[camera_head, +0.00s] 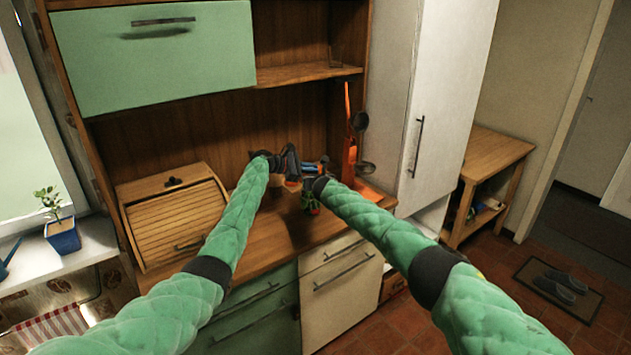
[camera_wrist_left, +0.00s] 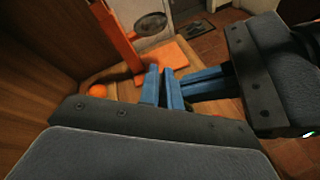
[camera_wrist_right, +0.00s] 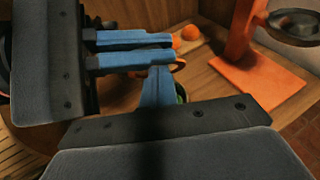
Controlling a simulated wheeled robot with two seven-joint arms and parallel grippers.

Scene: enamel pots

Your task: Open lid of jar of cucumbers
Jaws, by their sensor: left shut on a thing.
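The jar of cucumbers (camera_head: 310,204) is a small, dark, greenish shape on the wooden counter, mostly hidden below my grippers. A sliver of green (camera_wrist_right: 181,93) shows behind my right fingers in the right wrist view. My left gripper (camera_head: 306,167) is above the jar, its blue fingers (camera_wrist_left: 163,88) close together with a narrow gap. A thin brownish rim (camera_wrist_right: 178,66), seemingly the lid, shows by their tips; the grip itself is hidden. My right gripper (camera_wrist_right: 160,82) comes in from the right, its fingers close together beside the left ones. I see nothing between them.
An orange utensil stand (camera_head: 350,155) with dark ladles stands right of the grippers. A wooden bread box (camera_head: 175,215) stands at the left. The counter (camera_head: 262,235) is clear between it and the jar.

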